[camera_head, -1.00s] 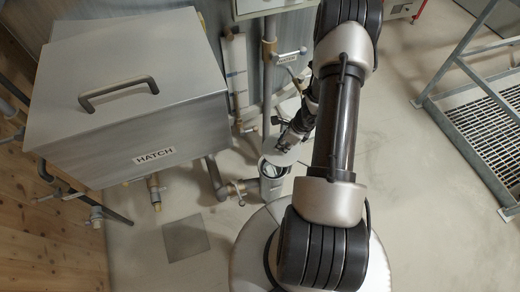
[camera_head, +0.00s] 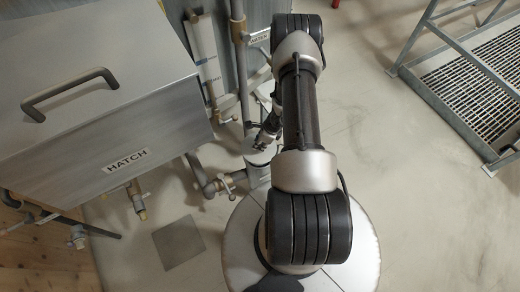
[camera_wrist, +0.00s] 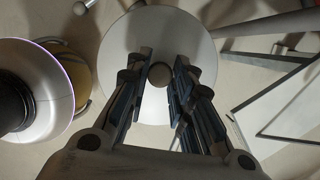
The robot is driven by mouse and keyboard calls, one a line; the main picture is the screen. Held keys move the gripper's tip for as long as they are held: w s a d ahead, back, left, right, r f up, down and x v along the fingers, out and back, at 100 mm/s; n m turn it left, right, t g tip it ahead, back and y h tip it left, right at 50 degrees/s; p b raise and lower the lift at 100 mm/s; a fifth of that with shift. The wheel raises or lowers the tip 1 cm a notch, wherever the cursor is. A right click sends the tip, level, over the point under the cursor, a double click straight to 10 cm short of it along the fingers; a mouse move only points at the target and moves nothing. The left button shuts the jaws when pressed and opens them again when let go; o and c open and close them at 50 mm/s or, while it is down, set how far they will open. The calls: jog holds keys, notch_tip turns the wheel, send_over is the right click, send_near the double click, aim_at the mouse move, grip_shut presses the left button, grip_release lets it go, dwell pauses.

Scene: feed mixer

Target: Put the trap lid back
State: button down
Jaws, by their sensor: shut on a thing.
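The trap lid (camera_wrist: 200,45) is a round pale grey disc with a small dark knob (camera_wrist: 159,75) at its middle. My gripper (camera_wrist: 161,78) is shut on the knob, one finger on each side. In the head view the lid (camera_head: 257,158) is at the top of the trap (camera_head: 257,174), an upright pipe-like cylinder, and hides its opening. My gripper (camera_head: 262,144) is just above the lid, partly hidden by my arm. I cannot tell whether the lid rests flat on the rim or is held slightly above it.
A large grey box marked HATCH (camera_head: 125,165) with a handle stands at left. Pipes and a valve (camera_head: 226,182) sit close left of the trap, and an upright pipe (camera_head: 240,70) rises behind. A railed metal grating (camera_head: 475,95) is at right. The floor between is clear.

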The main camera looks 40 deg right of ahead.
jog(key=shift+f+b, duration=0.65)
jog(key=shift+f, duration=1.55)
jog(key=shift+f+b, duration=0.4)
jog(key=shift+b, duration=0.1)
jog(key=c, duration=1.4)
grip_release()
jog(key=shift+r+p, duration=0.55)
jog(key=shift+p, duration=0.1)
jog(key=p+v, duration=0.3)
jog(key=v, duration=0.9)
jog(key=shift+f, duration=0.1)
